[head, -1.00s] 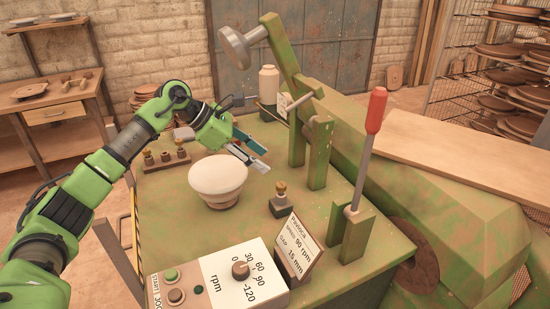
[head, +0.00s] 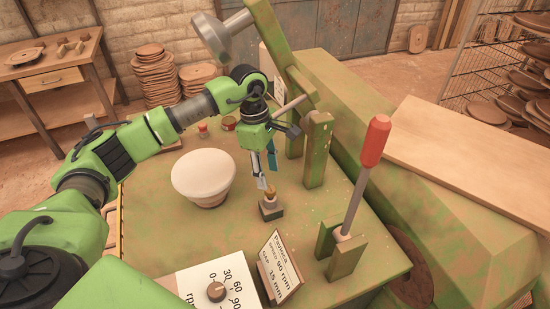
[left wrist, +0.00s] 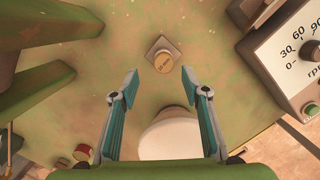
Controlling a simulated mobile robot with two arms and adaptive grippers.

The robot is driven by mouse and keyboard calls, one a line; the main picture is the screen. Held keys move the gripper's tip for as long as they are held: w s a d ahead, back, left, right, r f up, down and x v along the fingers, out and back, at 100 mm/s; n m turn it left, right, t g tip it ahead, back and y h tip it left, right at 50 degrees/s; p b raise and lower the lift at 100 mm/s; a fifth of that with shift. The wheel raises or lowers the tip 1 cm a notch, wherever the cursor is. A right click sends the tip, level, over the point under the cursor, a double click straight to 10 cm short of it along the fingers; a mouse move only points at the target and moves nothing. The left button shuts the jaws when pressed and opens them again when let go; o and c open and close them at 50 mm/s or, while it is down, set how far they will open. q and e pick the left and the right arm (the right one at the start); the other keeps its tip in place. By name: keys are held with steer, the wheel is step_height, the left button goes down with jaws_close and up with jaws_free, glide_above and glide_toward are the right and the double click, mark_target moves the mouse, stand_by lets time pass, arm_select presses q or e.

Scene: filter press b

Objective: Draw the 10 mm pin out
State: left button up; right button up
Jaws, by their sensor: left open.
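The pin (head: 270,194) has a brass-coloured top and stands upright in a small dark block (head: 271,209) on the green table. In the left wrist view the round pin top (left wrist: 163,63) carries a small label that seems to read 10 mm. My left gripper (head: 264,176) points down just above and slightly behind the pin. In the left wrist view its open, empty fingertips (left wrist: 159,78) lie either side of the line to the pin, with the pin a little beyond them. I see no contact. My right gripper is not in view.
A white bowl (head: 203,176) stands close left of my gripper. Green posts (head: 317,150) rise close to its right. A red-handled lever (head: 375,142) stands front right. A sign (head: 281,267) and a dial panel (head: 212,285) lie at the front.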

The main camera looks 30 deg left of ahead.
mark_target(270, 189)
arm_select(q)
steer(key=f, duration=0.1)
steer(key=f+p, duration=0.1)
steer(key=s+f, duration=0.1)
steer(key=f, duration=0.1)
steer(key=shift+d+p, duration=0.3)
steer(key=shift+d, duration=0.1)
step_height(270, 189, down, 2)
steer(key=shift+w+d+f, duration=0.1)
steer(key=shift+w, duration=0.05)
steer(key=shift+w+f, duration=0.1)
steer(key=shift+f, duration=0.2)
steer(key=c, duration=1)
jaws_close()
steer(key=shift+r+p, duration=0.15)
steer(key=shift+p, duration=0.2)
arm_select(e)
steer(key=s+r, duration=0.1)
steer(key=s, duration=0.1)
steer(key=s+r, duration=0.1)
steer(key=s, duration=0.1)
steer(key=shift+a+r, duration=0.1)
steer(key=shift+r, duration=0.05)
